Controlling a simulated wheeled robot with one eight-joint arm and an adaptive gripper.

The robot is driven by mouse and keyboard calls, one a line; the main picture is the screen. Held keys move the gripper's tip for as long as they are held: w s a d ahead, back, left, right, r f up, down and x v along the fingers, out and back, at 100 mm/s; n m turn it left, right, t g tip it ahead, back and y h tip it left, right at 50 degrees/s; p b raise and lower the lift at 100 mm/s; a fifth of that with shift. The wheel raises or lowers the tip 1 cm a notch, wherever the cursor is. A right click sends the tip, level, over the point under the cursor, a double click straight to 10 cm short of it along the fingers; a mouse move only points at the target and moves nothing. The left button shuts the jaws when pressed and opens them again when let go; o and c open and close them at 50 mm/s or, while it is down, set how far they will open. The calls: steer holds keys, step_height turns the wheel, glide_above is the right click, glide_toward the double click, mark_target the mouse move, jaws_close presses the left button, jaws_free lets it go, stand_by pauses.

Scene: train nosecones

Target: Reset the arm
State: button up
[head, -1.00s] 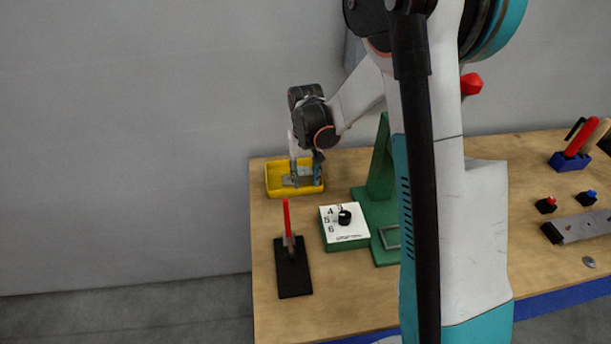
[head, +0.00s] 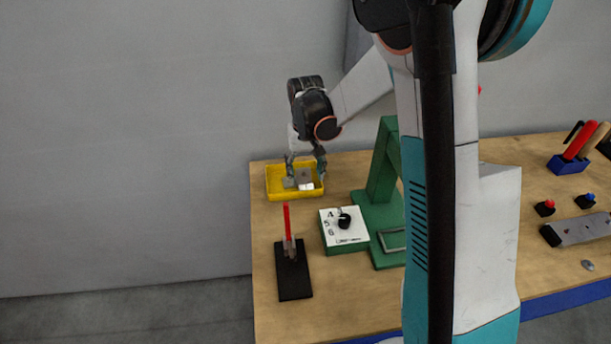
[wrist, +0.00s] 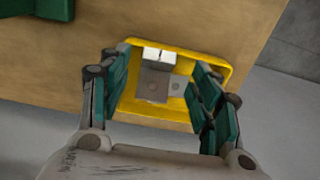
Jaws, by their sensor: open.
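My gripper (head: 305,172) is open above the yellow tray (head: 273,192) at the back left of the table. In the wrist view my gripper's teal fingers (wrist: 160,98) stand wide apart on either side of the tray (wrist: 215,64). A grey metal part (wrist: 155,85) lies in the tray between the fingers, apart from both. It also shows in the head view (head: 304,181). My arm runs down from the upper right and hides part of the table.
A black base with a red lever (head: 287,219), a white-topped dial box (head: 345,228) and a green stand (head: 381,175) are near the tray. A blue tool holder (head: 567,163), buttons (head: 545,208) and a grey bar (head: 584,230) are at the right. A wall stands behind.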

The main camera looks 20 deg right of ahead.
step_height(320, 180, up, 9)
steer(key=p, duration=0.2)
steer(key=s+a+r+n+t+b, duration=0.1)
steer(key=s+r+t+b, duration=0.1)
steer(key=s+r, duration=0.3)
steer(key=s+a+r+t+b, duration=0.1)
steer(key=s+r+t, duration=0.15)
steer(key=s, duration=0.55)
steer(key=s+f+n+t+b, duration=0.1)
steer(key=s+f+t+b, duration=0.1)
steer(key=s, duration=0.9)
steer(key=shift+a+t, duration=0.35)
stand_by(1.1)
